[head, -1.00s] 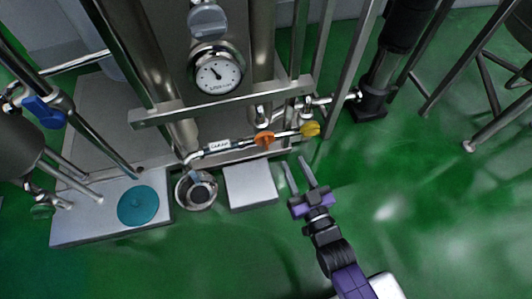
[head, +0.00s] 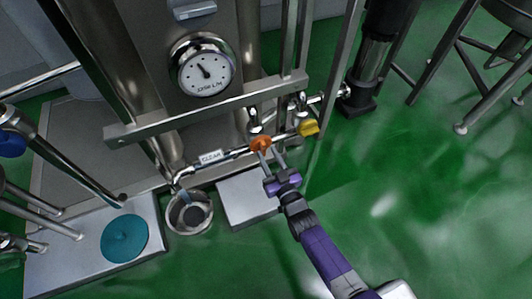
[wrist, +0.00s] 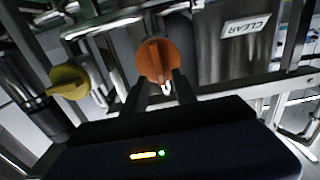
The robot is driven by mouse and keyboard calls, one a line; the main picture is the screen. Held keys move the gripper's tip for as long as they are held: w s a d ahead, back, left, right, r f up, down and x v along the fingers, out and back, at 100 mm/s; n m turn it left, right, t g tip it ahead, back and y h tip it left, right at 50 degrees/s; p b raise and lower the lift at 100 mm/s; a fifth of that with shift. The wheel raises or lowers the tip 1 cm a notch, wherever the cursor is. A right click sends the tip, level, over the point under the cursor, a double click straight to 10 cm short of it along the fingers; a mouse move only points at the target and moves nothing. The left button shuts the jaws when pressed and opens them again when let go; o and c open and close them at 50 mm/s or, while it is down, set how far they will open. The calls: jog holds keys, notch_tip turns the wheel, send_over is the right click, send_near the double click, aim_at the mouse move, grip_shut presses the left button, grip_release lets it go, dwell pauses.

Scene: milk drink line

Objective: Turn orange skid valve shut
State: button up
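The orange skid valve (head: 260,143) sits on the horizontal steel pipe, between the "CLEAR" label and a yellow valve (head: 308,128). My gripper (head: 268,151) is just in front of the orange valve, with its two fingers apart. In the wrist view the orange handle (wrist: 157,58) is round-faced with a raised grip, straight ahead of my gripper (wrist: 160,80). The fingertips lie near the lower left and lower right of the handle. I cannot tell whether they touch it. The yellow valve (wrist: 68,82) is to the left in the wrist view.
A round gauge (head: 203,66) and a steel crossbar (head: 205,105) are above the pipe. A steel cup (head: 173,213) stands below the pipe's left end, beside a grey block (head: 237,207). Open green floor (head: 400,200) lies to the right.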

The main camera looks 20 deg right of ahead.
jog(key=shift+w, duration=1.05)
grip_shut()
